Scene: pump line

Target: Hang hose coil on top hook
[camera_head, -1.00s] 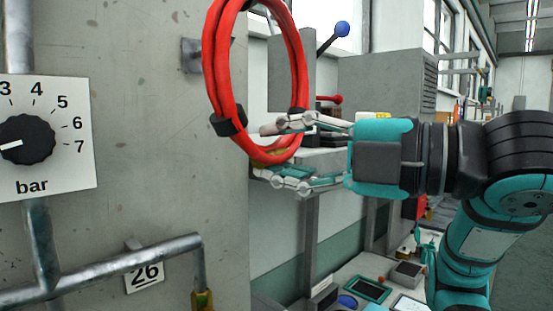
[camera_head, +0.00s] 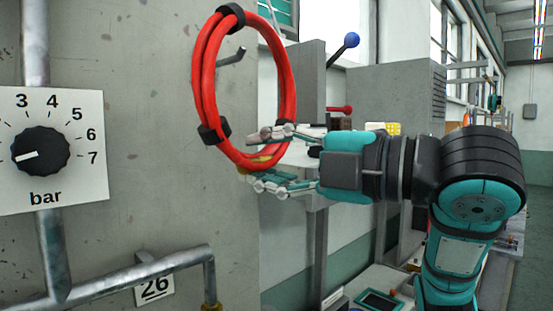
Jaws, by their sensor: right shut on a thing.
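The red hose coil (camera_head: 289,85) hangs upright in the air, bound with black bands at its top and lower left. My right gripper (camera_head: 256,161) reaches in from the right and is shut on the coil's lower right part, one finger above and one below. A grey metal hook (camera_head: 233,57) on the wall panel shows through the coil's opening, in its upper half. The coil's top lies above the hook in the picture. I cannot tell whether the coil is around the hook or only in front of it. My left gripper is out of view.
A pressure dial (camera_head: 40,156) on a white plate sits on the panel (camera_head: 130,150) at left. Grey pipes (camera_head: 120,287) run below it, with a "26" tag (camera_head: 155,287). A blue-knobbed lever (camera_head: 351,40) and red lever (camera_head: 340,110) stand behind the gripper.

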